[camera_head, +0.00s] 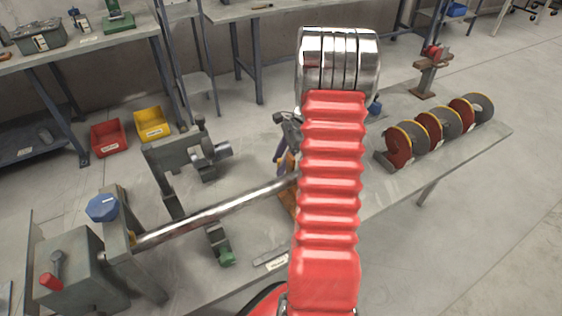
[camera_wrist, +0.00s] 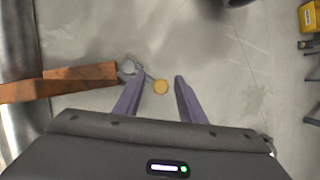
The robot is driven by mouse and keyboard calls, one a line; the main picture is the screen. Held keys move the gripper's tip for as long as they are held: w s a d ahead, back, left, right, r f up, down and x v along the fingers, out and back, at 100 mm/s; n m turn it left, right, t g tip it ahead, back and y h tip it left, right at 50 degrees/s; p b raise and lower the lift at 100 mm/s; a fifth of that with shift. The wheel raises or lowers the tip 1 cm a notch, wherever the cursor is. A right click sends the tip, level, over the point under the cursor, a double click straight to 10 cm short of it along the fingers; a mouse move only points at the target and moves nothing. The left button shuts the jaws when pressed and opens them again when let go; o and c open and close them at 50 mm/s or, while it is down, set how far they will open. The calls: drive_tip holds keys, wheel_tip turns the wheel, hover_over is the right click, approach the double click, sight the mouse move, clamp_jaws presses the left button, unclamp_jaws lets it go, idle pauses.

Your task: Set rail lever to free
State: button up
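A steel rail (camera_head: 215,212) runs from the grey positioner on the left to behind my red arm. A green-tipped part (camera_head: 226,257) sits below the rail. I cannot tell which is the rail lever. My gripper (camera_wrist: 159,74) is open, its two purple fingers apart. In the head view, my arm hides most of the gripper.
A brown block (camera_wrist: 85,77) lies left of the fingers in the wrist view. Red and grey discs (camera_head: 437,128) stand in a row at the table's right. Red (camera_head: 109,138) and yellow (camera_head: 152,124) bins lie on the floor behind.

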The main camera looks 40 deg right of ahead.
drive_tip(key=shift+r, duration=0.1)
drive_tip(key=v, duration=1.3)
drive_tip(key=shift+r, duration=0.25)
drive_tip(key=shift+d, duration=0.15)
drive_tip(key=shift+c, duration=0.5)
